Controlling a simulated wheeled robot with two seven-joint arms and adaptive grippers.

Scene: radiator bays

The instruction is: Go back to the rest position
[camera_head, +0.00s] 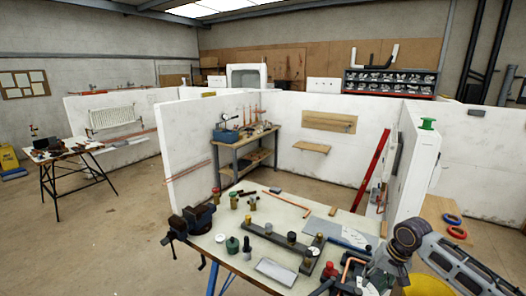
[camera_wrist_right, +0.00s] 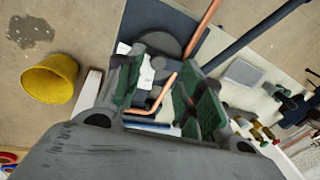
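My right arm comes in from the lower right in the head view, over the workbench (camera_head: 285,208). Its gripper (camera_head: 347,286) is at the bottom edge of the picture, low by the bench's near right corner. In the right wrist view the gripper (camera_wrist_right: 165,98) has its two green-padded fingers apart. A bent copper pipe (camera_wrist_right: 164,92) shows in the gap between them; I cannot tell its distance from the pads, and nothing looks clamped. My left gripper is not in view.
The bench carries a blue vise (camera_head: 195,217), a grey plate (camera_head: 277,271), several fittings and a long copper pipe (camera_head: 280,196). A yellow bucket (camera_wrist_right: 48,77) stands on the floor beside it. White partition walls (camera_head: 345,120) stand behind. Open floor lies left.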

